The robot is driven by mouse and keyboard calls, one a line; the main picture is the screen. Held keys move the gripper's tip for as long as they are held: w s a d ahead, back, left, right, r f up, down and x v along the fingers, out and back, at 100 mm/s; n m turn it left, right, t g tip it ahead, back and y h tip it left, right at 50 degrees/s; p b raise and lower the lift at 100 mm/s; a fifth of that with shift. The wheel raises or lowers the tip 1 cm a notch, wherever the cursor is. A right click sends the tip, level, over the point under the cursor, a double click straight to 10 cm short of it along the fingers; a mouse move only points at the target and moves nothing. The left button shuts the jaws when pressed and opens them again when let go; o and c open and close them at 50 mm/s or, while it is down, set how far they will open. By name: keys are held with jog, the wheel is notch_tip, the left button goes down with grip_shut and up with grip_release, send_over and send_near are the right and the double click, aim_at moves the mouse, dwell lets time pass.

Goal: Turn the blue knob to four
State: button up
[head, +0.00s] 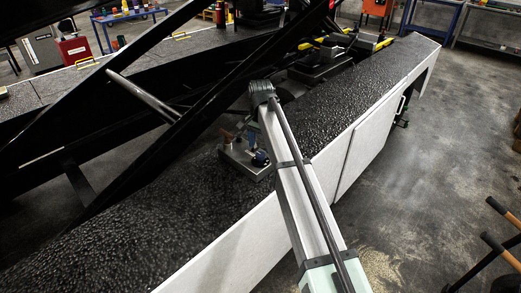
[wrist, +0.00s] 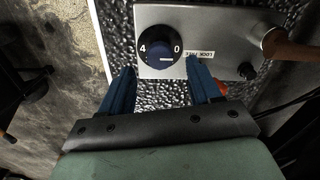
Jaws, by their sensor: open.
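The blue knob (wrist: 161,51) has a dark round dial and sits on a grey metal control panel (wrist: 208,18) in the wrist view. A white 4 is left of its centre and a white 0 right of it; a short white mark shows on its lower part. My gripper (wrist: 160,67) is open, its two blue fingers spread at the near side of the knob, with nothing between them. I cannot tell whether either finger touches the panel. In the head view the panel (head: 232,165) is small beyond my arm, and the fingers are hard to make out.
A lever with a brown handle (wrist: 290,50) and a small black knob (wrist: 247,70) are right of the blue knob. A LOCK FREE label (wrist: 198,55) lies beside the right finger. Black beams (head: 190,120) cross left of my arm in the head view.

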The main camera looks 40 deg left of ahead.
aim_at(261, 154)
notch_tip(261, 154, up, 10)
dwell(0.4)
dwell(0.5)
